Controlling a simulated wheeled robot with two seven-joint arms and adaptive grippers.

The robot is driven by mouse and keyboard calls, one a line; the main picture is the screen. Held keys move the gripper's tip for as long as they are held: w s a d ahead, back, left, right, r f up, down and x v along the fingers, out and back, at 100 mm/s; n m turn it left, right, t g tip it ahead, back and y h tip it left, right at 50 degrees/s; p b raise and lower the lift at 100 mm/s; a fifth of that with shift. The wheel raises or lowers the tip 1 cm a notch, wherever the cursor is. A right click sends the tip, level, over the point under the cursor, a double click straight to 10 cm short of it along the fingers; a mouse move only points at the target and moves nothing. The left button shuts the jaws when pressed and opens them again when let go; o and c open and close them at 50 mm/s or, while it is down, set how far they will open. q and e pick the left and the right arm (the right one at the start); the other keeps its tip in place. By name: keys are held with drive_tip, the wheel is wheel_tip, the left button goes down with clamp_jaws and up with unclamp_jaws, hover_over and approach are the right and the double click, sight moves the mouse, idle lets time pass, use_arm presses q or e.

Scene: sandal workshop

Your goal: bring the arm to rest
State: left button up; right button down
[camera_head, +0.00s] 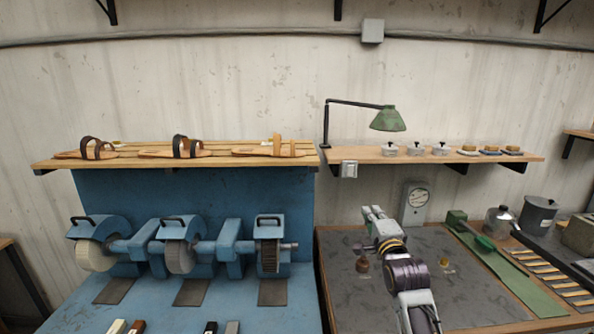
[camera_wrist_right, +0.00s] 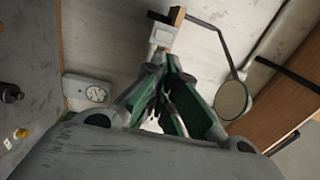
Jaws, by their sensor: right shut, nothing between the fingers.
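My right gripper (camera_head: 374,214) is in the head view, above the back part of the dark-topped workbench (camera_head: 340,290), with its arm coming in from the lower right. In the right wrist view its green-lined fingers (camera_wrist_right: 165,88) meet at the tips. It is shut and nothing shows between the fingers. The tips point toward the wall and the wooden shelf (camera_head: 370,155). My left gripper is in neither view.
A dial gauge (camera_head: 416,200) stands close behind and right of my right gripper. A green lamp (camera_head: 388,119) hangs over the shelf. Blue grinding machines (camera_head: 180,245) stand on the left. A brown knob (camera_head: 362,265) and a brass piece (camera_head: 444,262) sit on the bench near my arm.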

drive_tip(key=s+f+n+g, duration=0.45)
drive_tip(key=s+f, duration=0.25)
drive_tip(key=f, duration=0.4)
drive_tip(key=s+f+n+g, duration=0.3)
drive_tip(key=s+f+n, duration=0.25)
drive_tip(key=f, duration=0.45)
drive_tip(key=s+f+n+g, duration=0.4)
drive_tip(key=s+f+n, duration=0.15)
drive_tip(key=s, duration=0.65)
drive_tip(key=s+f+n+g, duration=0.4)
drive_tip(key=s+f, duration=0.3)
drive_tip(key=s, duration=0.5)
wheel_tip(320, 180, down, 32)
drive_tip(key=s+g, duration=0.1)
drive_tip(key=s, duration=0.1)
drive_tip(key=s+d+f, duration=0.2)
drive_tip(key=s+f, duration=0.8)
drive_tip(key=s, duration=0.1)
drive_tip(key=s+d+f+g, duration=0.1)
drive_tip(key=s+d+f, duration=0.2)
drive_tip(key=s+f, duration=0.7)
drive_tip(key=shift+s+f+h+b, duration=0.3)
drive_tip(key=shift+s+f, duration=0.1)
drive_tip(key=shift+s, duration=0.6)
